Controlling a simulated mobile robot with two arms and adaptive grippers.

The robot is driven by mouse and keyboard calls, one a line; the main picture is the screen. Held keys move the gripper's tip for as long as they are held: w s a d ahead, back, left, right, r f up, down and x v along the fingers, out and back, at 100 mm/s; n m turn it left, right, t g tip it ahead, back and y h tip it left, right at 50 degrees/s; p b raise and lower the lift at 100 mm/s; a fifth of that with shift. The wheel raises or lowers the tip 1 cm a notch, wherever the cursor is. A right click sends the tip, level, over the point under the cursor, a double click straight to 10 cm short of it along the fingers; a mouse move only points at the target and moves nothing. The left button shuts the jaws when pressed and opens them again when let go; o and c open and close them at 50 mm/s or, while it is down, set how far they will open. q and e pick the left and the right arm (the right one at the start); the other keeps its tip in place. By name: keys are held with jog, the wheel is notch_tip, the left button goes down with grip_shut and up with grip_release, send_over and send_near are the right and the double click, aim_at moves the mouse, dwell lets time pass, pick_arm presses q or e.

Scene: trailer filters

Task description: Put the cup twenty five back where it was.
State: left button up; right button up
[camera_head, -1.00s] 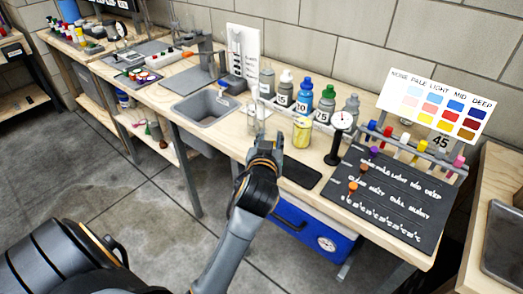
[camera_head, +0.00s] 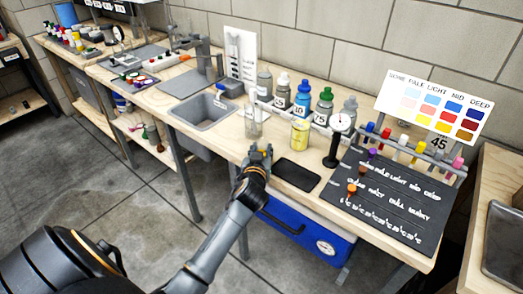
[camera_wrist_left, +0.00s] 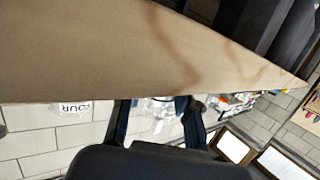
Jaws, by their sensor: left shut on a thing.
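My left gripper (camera_head: 258,155) is at the front edge of the bench. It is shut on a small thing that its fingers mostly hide. In the left wrist view, a clear, pale shape (camera_wrist_left: 160,108) shows between the two dark fingers, likely a clear cup. I cannot read a number on it. A clear vessel (camera_head: 253,122) stands on the bench behind the gripper, in front of the bottles. No cup marked twenty five can be made out. My right gripper is not in view.
A black board (camera_head: 390,195) with coloured pegs is further right. The sink (camera_head: 205,108) is to the left. A blue box (camera_head: 300,225) is below the bench.

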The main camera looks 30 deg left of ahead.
pick_arm(q)
jog(key=shift+f, duration=0.2)
jog(key=o, duration=1.1)
jog(key=shift+r, duration=0.1)
jog(key=shift+r, duration=0.3)
jog(key=v, duration=1.2)
jog(key=shift+f, duration=0.15)
